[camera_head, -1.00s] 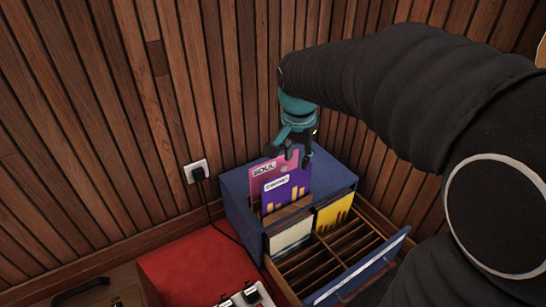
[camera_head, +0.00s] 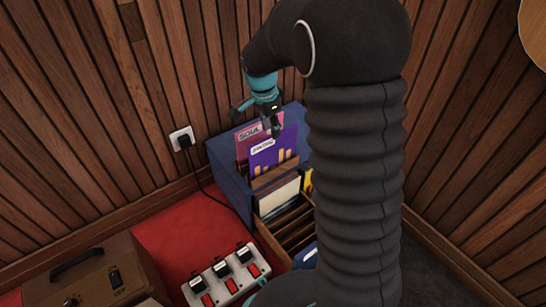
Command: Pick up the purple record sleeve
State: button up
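The purple record sleeve (camera_head: 284,150) has a white label and yellow marks. It stands upright in the blue record box (camera_head: 224,158), in front of a pink sleeve labelled SOUL (camera_head: 245,148). My gripper (camera_head: 273,130) points down at the top edge of the purple sleeve and covers part of both sleeves. The fingertips are small and dark, so I cannot tell whether they are open, shut, or touching the sleeve.
A white sleeve (camera_head: 280,197) stands in front, by an open drawer with wooden dividers (camera_head: 285,228). A pedal board (camera_head: 226,275) and a brown case (camera_head: 90,272) stand at the lower left. A wall socket (camera_head: 182,138) with a cable is behind. My arm hides the right side.

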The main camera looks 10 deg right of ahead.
aim_at(274, 142)
jog(key=shift+w+d+f+b, duration=0.1)
jog(key=shift+d+f+b, duration=0.1)
jog(key=shift+f, duration=0.95)
jog(key=shift+w+d+f+b, duration=0.1)
jog(key=shift+d+f+b, duration=0.15)
jog(key=shift+f, duration=0.95)
jog(key=shift+w+d+f+b, duration=0.1)
jog(key=shift+d+f+b, duration=0.1)
jog(key=shift+f, duration=0.95)
grip_shut()
